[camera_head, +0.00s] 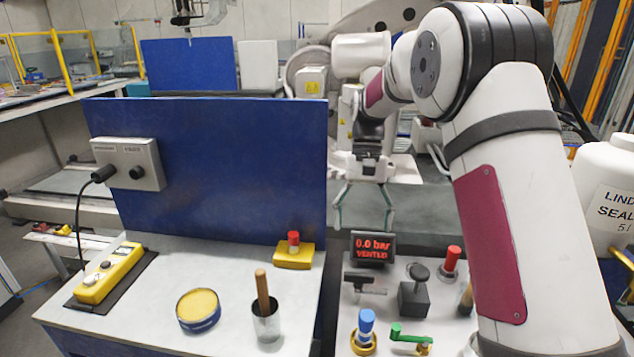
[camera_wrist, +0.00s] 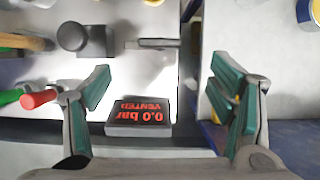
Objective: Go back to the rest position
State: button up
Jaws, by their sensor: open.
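My gripper (camera_head: 362,205) hangs from my arm over the far edge of the right-hand bench in the head view, pointing down. In the wrist view my gripper (camera_wrist: 166,88) has its two green-padded fingers wide apart with nothing between them. A black display (camera_head: 373,249) reading "0.0 bar VENTED" stands on the bench below and in front of it. The display (camera_wrist: 140,117) appears upside down between the fingers in the wrist view, apart from them. My arm crosses the right half of the head view and hides part of the bench.
The right-hand bench holds a red-topped part (camera_head: 450,261), a black knob block (camera_head: 413,297), a blue-topped valve (camera_head: 366,326) and a green lever (camera_head: 408,334). The left bench has a blue panel (camera_head: 230,170), yellow control box (camera_head: 110,272), tin (camera_head: 198,309) and cup with handle (camera_head: 266,322).

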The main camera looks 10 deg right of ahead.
jog(key=s+r+n+t, duration=0.2)
jog(key=s+r+t, duration=0.2)
jog(key=s+r, duration=0.9)
jog(key=s+f+t, duration=0.1)
jog(key=s+t, duration=0.1)
jog(key=s, duration=0.6)
jog(key=s+a+f+n+t+h, duration=0.1)
jog(key=s+f+t, duration=0.1)
jog(key=s, duration=0.6)
jog(key=shift+s+f+t, duration=0.15)
jog(key=shift+s+t, duration=0.25)
